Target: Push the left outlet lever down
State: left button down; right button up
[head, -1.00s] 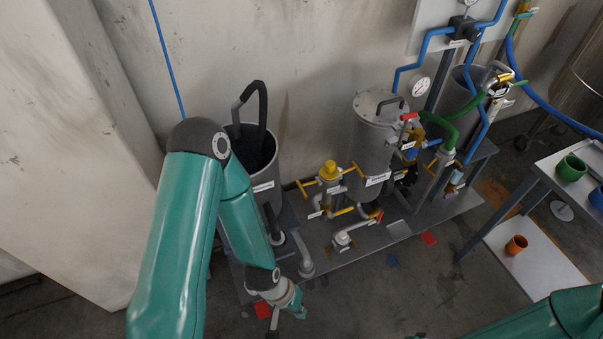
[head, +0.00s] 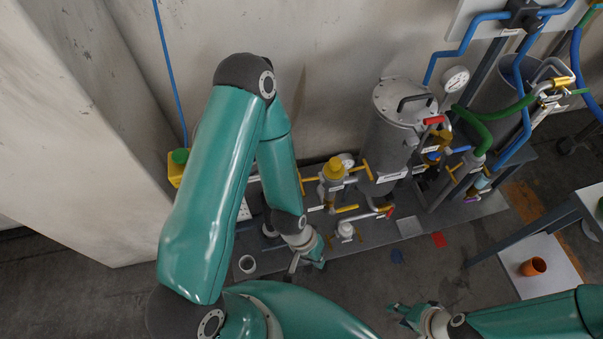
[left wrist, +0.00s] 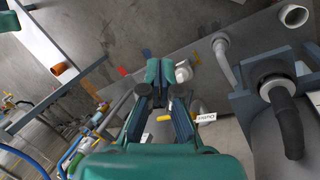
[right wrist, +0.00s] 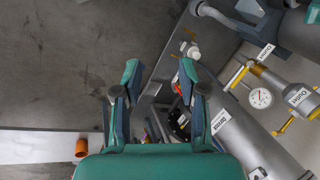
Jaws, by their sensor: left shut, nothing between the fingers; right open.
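A yellow-capped valve unit (head: 333,172) stands on the low grey platform, with yellow handles on both sides. The left yellow handle (head: 302,182) looks like the left outlet lever, but its label is too small to read here. A yellow handle (right wrist: 238,77) also shows beside an "Outlet" label in the right wrist view; I cannot tell which lever it is. My left gripper (head: 318,262) is shut and empty, near the platform's front edge, below and apart from the handles in the picture. In the left wrist view its fingertips (left wrist: 159,68) meet. My right gripper (right wrist: 160,72) is open and empty.
A grey lidded vessel (head: 392,150) with a red-tipped lever (head: 433,121) stands right of the valve unit. A pressure gauge (head: 456,78) and green and blue pipes are beyond. An orange pot (head: 532,266) sits on a white shelf at right.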

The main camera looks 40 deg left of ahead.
jog(key=shift+d, duration=0.15)
jog(key=o, duration=0.4)
jog(key=shift+f, duration=0.1)
jog(key=shift+c, duration=0.2)
jog(key=shift+o, duration=0.3)
notch_tip(320, 180, down, 3)
jog(key=b, duration=0.3)
pick_arm(q)
jog(key=w+a+r+n+t+b, duration=0.1)
jog(key=w+a+r+n+b, duration=0.1)
jog(key=w+a+r, duration=0.3)
jog(key=w+a+r+n+b, duration=0.1)
jog(key=w+a+b, duration=0.1)
jog(key=w, duration=0.5)
jog(key=a+r+n+y+b, duration=0.2)
jog(key=a+r+n+b, duration=0.25)
jog(key=a+r, duration=0.75)
jog(key=d+b+x, duration=0.1)
jog(key=x, duration=1.1)
jog(key=shift+d+r+b, duration=0.15)
jog(key=shift+d+b, duration=0.15)
pick_arm(e)
notch_tip(320, 180, down, 10)
